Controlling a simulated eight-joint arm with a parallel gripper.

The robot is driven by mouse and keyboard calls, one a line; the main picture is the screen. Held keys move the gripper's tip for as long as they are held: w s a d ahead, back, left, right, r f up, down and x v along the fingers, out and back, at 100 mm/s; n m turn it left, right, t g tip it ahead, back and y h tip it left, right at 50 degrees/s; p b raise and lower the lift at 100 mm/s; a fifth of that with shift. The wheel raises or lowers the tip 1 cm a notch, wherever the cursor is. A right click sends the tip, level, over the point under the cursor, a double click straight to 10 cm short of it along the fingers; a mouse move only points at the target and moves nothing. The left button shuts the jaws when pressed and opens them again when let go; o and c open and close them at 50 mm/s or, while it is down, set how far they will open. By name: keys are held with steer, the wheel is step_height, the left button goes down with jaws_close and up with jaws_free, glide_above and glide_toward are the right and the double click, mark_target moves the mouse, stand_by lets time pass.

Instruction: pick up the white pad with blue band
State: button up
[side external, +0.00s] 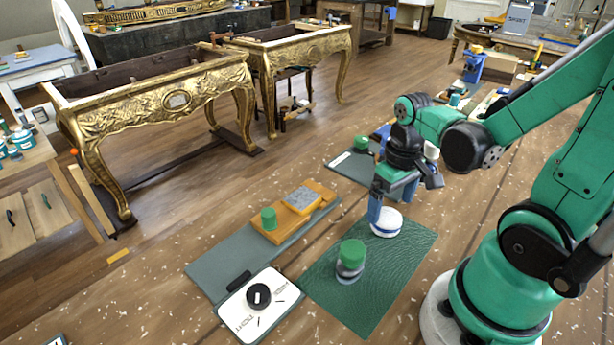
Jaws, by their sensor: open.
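The white pad with blue band (387,222) is a low round white disc with a blue stripe around its side. It sits on the far part of the dark green mat (337,295) in the side external view. My gripper (379,206) points down at the pad's left side, with a blue finger close to its edge. I cannot tell whether the finger touches the pad. The jaws are open. The other finger is largely hidden behind the gripper body.
A green-topped cylinder (351,258) stands on the same mat, nearer the camera. Left of it are a white board with a black knob (259,297) and a grey mat (215,266) under an orange block (276,232). Gilt consoles (165,105) stand behind.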

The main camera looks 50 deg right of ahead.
mark_target(388, 216)
steer(key=shift+f, duration=1.5)
steer(key=c, duration=1.2)
steer(key=shift+c, duration=0.2)
step_height(388, 216, up, 20)
